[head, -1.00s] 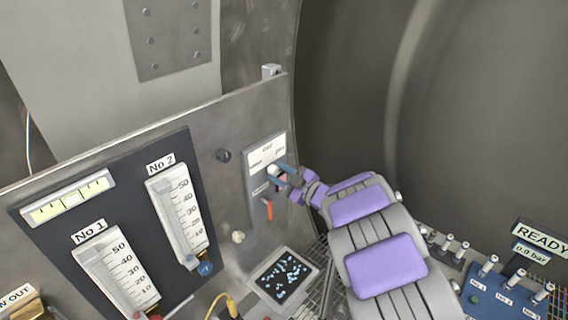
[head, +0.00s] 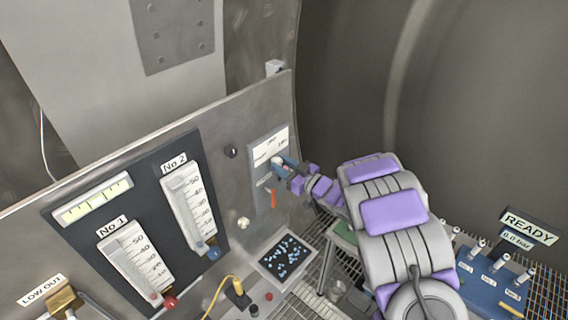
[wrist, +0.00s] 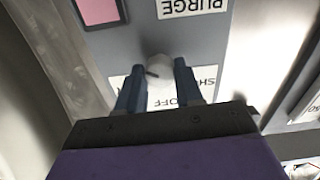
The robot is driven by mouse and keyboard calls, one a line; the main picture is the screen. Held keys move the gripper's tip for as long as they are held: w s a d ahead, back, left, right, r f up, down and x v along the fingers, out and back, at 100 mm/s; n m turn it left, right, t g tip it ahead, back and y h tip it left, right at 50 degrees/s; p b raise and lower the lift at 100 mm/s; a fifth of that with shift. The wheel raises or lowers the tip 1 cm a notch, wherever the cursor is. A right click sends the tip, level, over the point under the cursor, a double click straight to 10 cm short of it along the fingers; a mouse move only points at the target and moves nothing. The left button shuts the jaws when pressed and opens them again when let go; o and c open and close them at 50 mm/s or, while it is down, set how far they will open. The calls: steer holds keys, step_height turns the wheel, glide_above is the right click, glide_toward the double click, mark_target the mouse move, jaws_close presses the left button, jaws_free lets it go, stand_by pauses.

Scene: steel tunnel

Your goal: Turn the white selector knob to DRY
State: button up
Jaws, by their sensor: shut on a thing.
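The white selector knob (head: 276,161) is on a grey control plate (head: 256,180) on the steel panel, below a white label strip (head: 270,146) whose small words are hard to read. My gripper (head: 283,166) is at the knob and partly covers it. In the wrist view, the blue fingers of my gripper (wrist: 158,88) stand on either side of the white knob (wrist: 160,69) and are shut on it. A short dark mark shows on the knob's left side. Upside-down labels reading PURGE and SHUT OFF show near it. I cannot read a DRY label clearly.
A pink square (wrist: 98,11) is near the knob. Two flow gauges (head: 192,205) are to the left. A blue switch box (head: 487,280) is at the lower right.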

steer(key=shift+r, duration=0.25)
steer(key=o, duration=0.6)
steer(key=shift+w, duration=0.1)
steer(key=o, duration=0.4)
steer(key=shift+a+f, duration=0.15)
steer(key=shift+f, duration=0.05)
steer(key=shift+o, duration=0.2)
steer(key=b+v, duration=0.3)
steer(key=v, duration=1.4)
steer(key=shift+f, duration=0.1)
